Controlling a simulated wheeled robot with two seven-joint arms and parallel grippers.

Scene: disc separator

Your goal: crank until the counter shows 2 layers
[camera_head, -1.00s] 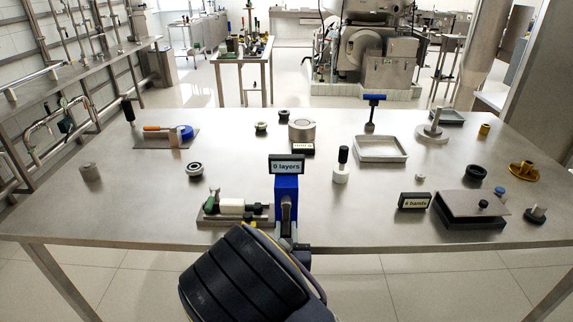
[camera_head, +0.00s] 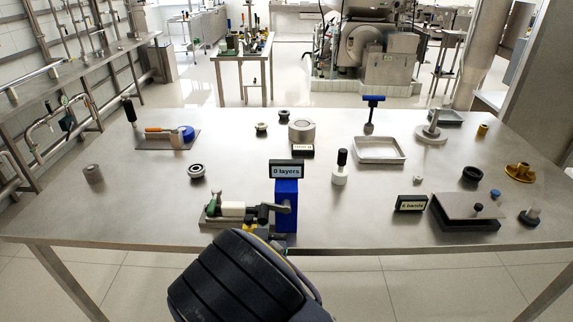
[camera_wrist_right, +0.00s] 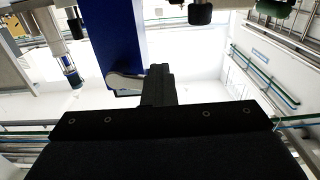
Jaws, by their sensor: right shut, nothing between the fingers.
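The counter (camera_head: 286,170) reads "0 layers" on top of a blue post (camera_head: 288,190) near the table's front edge. A grey crank arm (camera_head: 276,208) lies across the post's front, pointing left. It also shows in the right wrist view (camera_wrist_right: 124,82) against the blue post. My right gripper (camera_head: 263,214) is shut and empty at the crank's left end; its dark fingers (camera_wrist_right: 158,84) are right beside the crank, and I cannot tell whether they touch. My forearm hides part of the front edge. My left gripper is not in view.
A fixture with a white roller (camera_head: 233,209) stands just left of the post. To the right are a black-handled white piece (camera_head: 340,168), a "bands" display (camera_head: 411,203) and a dark box with a plate (camera_head: 466,205).

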